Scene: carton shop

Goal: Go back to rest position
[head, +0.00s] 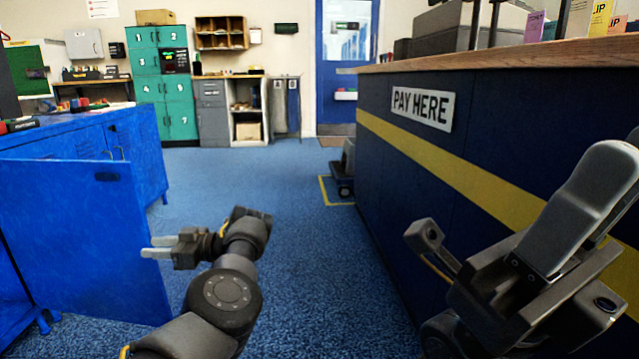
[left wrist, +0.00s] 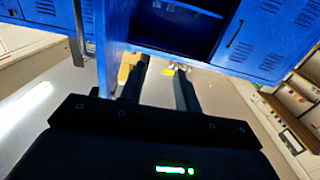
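My left gripper (head: 156,247) points left, low over the blue floor, its two silver fingers apart with nothing seen between them. Its fingertips overlap the right edge of an open blue cabinet door (head: 75,245) in the head view; I cannot tell if they touch it. In the left wrist view the fingers of my left gripper (left wrist: 160,75) are also apart, facing the blue cabinet (left wrist: 205,18). My right gripper (head: 590,205) is close to the camera at the right.
The blue cabinet (head: 140,150) stands at the left with its door swung out. A dark blue counter (head: 450,170) with a PAY HERE sign (head: 421,107) runs along the right. Clear blue carpet (head: 250,180) lies between them. Teal lockers (head: 150,95) stand at the back.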

